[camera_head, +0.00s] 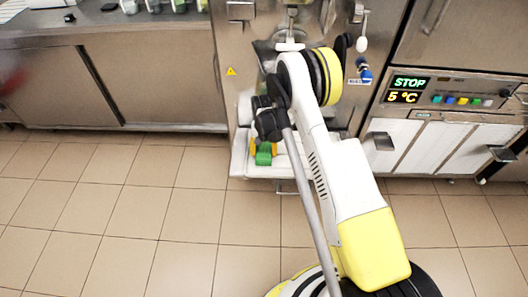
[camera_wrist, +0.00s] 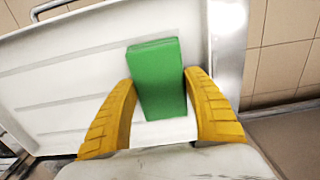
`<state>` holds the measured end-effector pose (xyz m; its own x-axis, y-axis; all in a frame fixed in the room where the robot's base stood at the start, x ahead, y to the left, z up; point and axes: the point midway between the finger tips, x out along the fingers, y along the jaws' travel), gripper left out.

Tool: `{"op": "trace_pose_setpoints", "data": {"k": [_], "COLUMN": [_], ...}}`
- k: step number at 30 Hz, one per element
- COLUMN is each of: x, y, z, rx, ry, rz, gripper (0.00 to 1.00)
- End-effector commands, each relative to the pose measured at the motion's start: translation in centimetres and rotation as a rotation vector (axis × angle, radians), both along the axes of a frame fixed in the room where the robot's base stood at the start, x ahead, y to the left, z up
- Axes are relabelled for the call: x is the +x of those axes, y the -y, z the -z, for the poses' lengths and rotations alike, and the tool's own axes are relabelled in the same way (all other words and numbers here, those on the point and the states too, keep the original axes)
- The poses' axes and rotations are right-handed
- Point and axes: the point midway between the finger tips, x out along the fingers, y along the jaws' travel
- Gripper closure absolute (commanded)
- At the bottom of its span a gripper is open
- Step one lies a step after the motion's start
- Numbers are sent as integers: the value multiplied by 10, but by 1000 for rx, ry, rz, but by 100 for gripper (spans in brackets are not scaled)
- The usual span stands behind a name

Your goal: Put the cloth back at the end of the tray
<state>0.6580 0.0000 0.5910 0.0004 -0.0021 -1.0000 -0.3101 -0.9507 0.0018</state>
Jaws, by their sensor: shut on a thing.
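The green cloth (camera_wrist: 157,75), a folded block shape, is between the yellow fingers of my gripper (camera_wrist: 159,79) in the wrist view. My gripper is shut on it. The white ribbed tray (camera_wrist: 60,75) lies beneath and behind the cloth. I cannot tell whether the cloth touches the tray. In the head view the cloth (camera_head: 264,157) shows as a small green patch over the tray (camera_head: 240,162), below the freezer front. My arm hides part of the tray's right side there.
The steel freezer front (camera_head: 232,90) stands right behind the tray. A control panel (camera_head: 440,92) reading STOP and 5 °C is at the right. A steel counter (camera_head: 140,85) with containers on top stands at the left. The tiled floor in front is clear.

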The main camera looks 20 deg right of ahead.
Motion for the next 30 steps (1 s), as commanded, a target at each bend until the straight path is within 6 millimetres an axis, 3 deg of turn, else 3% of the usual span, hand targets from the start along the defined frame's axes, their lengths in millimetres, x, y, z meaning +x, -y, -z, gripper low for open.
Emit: {"op": "trace_pose_setpoints", "data": {"k": [4,5,6,7,18,30], "x": [0,0,0,0,0,0], "y": [0,0,0,0,0,0], "z": [3,3,3,3,-4,-88], "rx": [0,0,0,0,0,0], "ry": [0,0,0,0,0,0], "rz": [0,0,0,0,0,0], "gripper": [74,35,22,19,19,19]}}
